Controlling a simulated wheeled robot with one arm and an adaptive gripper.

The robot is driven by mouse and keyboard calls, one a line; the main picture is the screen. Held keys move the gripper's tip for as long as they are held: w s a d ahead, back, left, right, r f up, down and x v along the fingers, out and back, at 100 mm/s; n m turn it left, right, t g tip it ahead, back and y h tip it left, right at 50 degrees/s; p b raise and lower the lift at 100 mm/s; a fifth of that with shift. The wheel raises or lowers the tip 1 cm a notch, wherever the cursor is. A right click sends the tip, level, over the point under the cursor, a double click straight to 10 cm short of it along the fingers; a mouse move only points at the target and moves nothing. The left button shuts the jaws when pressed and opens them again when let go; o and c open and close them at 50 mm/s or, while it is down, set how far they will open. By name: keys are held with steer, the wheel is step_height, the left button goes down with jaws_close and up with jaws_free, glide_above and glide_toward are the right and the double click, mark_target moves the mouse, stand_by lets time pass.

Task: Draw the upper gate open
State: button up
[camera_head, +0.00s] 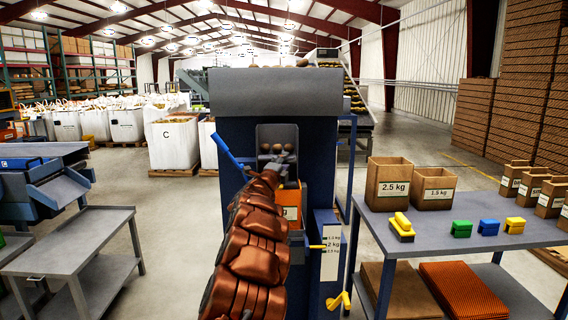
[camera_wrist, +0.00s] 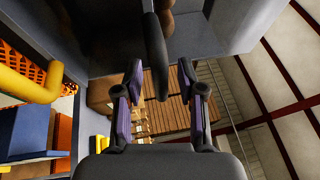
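The blue grading machine (camera_head: 230,120) stands straight ahead, with a grey hopper (camera_head: 275,92) on top. Below the hopper is a recessed grey chute (camera_head: 265,133) with several potatoes (camera_head: 277,149) in it. My gripper (camera_head: 278,166) is at the chute's lower front, partly hidden by my arm. In the wrist view my gripper (camera_wrist: 160,72) is open, and a dark bar-shaped handle (camera_wrist: 154,45) reaches down between its two fingers, with a gap on each side. A potato (camera_wrist: 165,18) shows behind the handle. The gate plate itself cannot be made out.
A blue lever (camera_head: 229,153) sticks out at the machine's left. A yellow pointer (camera_head: 308,246) and weight scale (camera_head: 330,258) are at right, above a yellow crank (camera_head: 338,300). A bench (camera_head: 450,228) with paper bags stands right, a grey table (camera_head: 70,240) left.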

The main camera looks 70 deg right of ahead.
steer(key=shift+c, duration=0.3)
jaws_close()
stand_by(0.4)
